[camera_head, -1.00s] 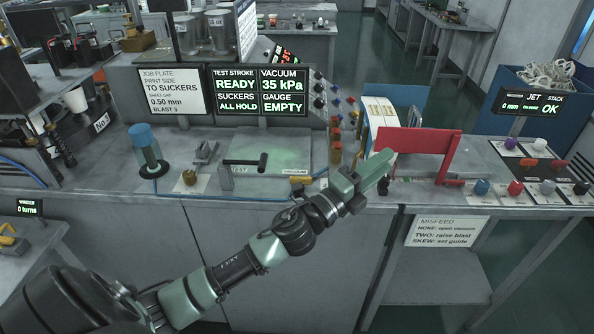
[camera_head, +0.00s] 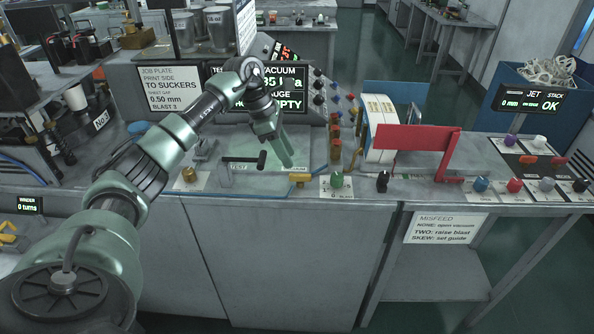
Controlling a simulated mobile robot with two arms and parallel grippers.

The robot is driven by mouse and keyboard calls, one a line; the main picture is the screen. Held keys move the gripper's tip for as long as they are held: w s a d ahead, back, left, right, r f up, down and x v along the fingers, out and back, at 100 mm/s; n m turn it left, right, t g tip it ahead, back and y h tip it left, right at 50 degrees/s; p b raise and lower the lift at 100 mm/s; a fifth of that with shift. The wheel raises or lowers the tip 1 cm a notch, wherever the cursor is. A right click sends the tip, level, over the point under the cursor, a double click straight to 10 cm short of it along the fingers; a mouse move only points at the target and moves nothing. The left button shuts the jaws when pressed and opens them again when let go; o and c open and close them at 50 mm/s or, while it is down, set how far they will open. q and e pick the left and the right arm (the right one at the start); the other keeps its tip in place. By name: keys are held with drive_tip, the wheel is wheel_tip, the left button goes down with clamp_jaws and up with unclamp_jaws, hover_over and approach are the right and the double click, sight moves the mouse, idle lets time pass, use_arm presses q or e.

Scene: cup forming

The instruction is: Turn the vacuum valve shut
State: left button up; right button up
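The vacuum valve (camera_head: 299,181) is a small yellow handle at the bench's front edge, beside a label partly reading "VACUUM". My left gripper (camera_head: 287,160) points down just above and behind it, over the pale green test plate (camera_head: 253,182). The gripper looks apart from the valve, and its fingers are seen nearly edge-on, so their opening is unclear. The vacuum display (camera_head: 290,88) is partly covered by my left wrist; a "35" shows, and the gauge line ends in "PTY". My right gripper is not in view.
A black T-handle (camera_head: 245,160) stands left of the valve. A green knob (camera_head: 337,180) and a black knob (camera_head: 382,181) sit to its right. A red board (camera_head: 410,138) stands further right. Brass-coloured fittings (camera_head: 336,140) rise behind the green knob.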

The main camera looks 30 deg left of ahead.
sight(299, 174)
use_arm(q)
drive_tip(key=p+x, duration=0.1)
drive_tip(key=x, duration=0.4)
drive_tip(key=shift+w+d+f+p, duration=0.1)
drive_tip(key=shift+d+f+p, duration=0.05)
drive_tip(key=shift+d+p, duration=0.15)
drive_tip(key=shift+x, duration=0.75)
drive_tip(key=shift+a, duration=0.1)
clamp_jaws()
